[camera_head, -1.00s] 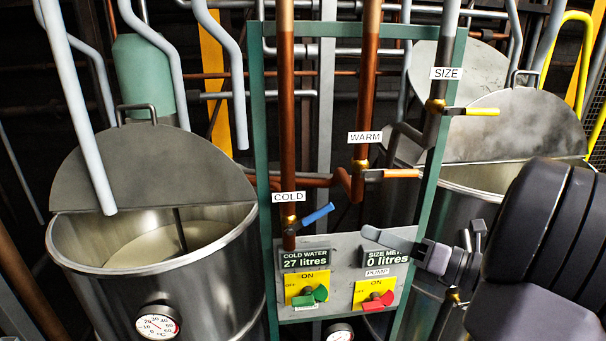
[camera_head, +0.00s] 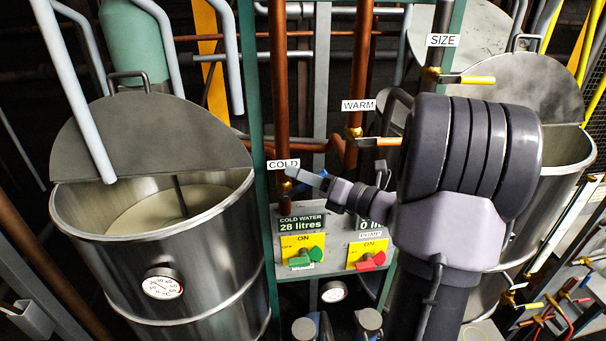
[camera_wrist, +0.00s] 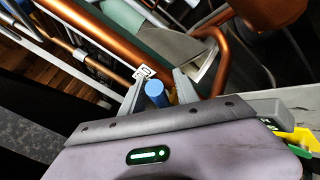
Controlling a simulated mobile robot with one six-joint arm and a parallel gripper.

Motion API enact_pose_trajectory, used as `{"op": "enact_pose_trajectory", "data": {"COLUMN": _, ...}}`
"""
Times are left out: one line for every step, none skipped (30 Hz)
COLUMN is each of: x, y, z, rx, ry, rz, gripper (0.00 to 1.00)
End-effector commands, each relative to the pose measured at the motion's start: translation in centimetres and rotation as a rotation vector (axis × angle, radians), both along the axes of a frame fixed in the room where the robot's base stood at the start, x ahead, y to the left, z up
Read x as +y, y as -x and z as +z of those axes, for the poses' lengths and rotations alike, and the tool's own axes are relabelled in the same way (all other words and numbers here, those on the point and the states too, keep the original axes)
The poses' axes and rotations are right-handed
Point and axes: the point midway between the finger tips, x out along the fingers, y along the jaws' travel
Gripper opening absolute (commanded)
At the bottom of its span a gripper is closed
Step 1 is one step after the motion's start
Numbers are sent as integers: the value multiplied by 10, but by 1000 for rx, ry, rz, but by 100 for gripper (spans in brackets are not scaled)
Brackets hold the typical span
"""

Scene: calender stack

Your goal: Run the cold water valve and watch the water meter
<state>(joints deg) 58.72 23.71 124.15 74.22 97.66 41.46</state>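The cold water valve sits on the copper pipe (camera_head: 283,110) under the COLD label (camera_head: 283,164), with a brass body (camera_head: 284,188). Its blue handle is mostly hidden behind my gripper (camera_head: 300,177) in the head view. In the wrist view the blue handle end (camera_wrist: 155,92) lies between the two fingers of my gripper (camera_wrist: 160,85), with small gaps on both sides, so the fingers look open around it. The cold water meter (camera_head: 302,224) reads 28 litres. My gripper partly covers the size meter (camera_head: 372,222) beside it.
Below the meters are two yellow ON switches, a green one (camera_head: 303,256) and a red one (camera_head: 368,260). The WARM valve (camera_head: 356,133) and SIZE valve (camera_head: 432,75) stand to the right. A steel vat (camera_head: 160,270) with pale liquid is at left.

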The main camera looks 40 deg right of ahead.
Motion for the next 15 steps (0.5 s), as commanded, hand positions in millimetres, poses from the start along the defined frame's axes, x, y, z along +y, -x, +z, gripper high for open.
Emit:
{"op": "enact_pose_trajectory", "data": {"x": 0, "y": 0, "z": 0, "rx": 0, "ry": 0, "rz": 0, "gripper": 37}}
{"op": "enact_pose_trajectory", "data": {"x": 0, "y": 0, "z": 0, "rx": 0, "ry": 0, "rz": 0, "gripper": 37}}
{"op": "enact_pose_trajectory", "data": {"x": 0, "y": 0, "z": 0, "rx": 0, "ry": 0, "rz": 0, "gripper": 33}}
{"op": "enact_pose_trajectory", "data": {"x": 0, "y": 0, "z": 0, "rx": 0, "ry": 0, "rz": 0, "gripper": 27}}
{"op": "enact_pose_trajectory", "data": {"x": 0, "y": 0, "z": 0, "rx": 0, "ry": 0, "rz": 0, "gripper": 21}}
{"op": "enact_pose_trajectory", "data": {"x": 0, "y": 0, "z": 0, "rx": 0, "ry": 0, "rz": 0, "gripper": 13}}
{"op": "enact_pose_trajectory", "data": {"x": 0, "y": 0, "z": 0, "rx": 0, "ry": 1, "rz": 0, "gripper": 8}}
{"op": "enact_pose_trajectory", "data": {"x": 0, "y": 0, "z": 0, "rx": 0, "ry": 1, "rz": 0, "gripper": 2}}
{"op": "enact_pose_trajectory", "data": {"x": 0, "y": 0, "z": 0, "rx": 0, "ry": 1, "rz": 0, "gripper": 0}}
{"op": "enact_pose_trajectory", "data": {"x": 0, "y": 0, "z": 0, "rx": 0, "ry": 1, "rz": 0, "gripper": 0}}
{"op": "enact_pose_trajectory", "data": {"x": 0, "y": 0, "z": 0, "rx": 0, "ry": 1, "rz": 0, "gripper": 0}}
{"op": "enact_pose_trajectory", "data": {"x": 0, "y": 1, "z": 0, "rx": 0, "ry": 1, "rz": 0, "gripper": 0}}
{"op": "enact_pose_trajectory", "data": {"x": 0, "y": 1, "z": 0, "rx": 0, "ry": 1, "rz": 0, "gripper": 0}}
{"op": "enact_pose_trajectory", "data": {"x": 0, "y": 1, "z": 0, "rx": 0, "ry": 1, "rz": 0, "gripper": 0}}
{"op": "enact_pose_trajectory", "data": {"x": 0, "y": 1, "z": 0, "rx": 0, "ry": 1, "rz": 0, "gripper": 0}}
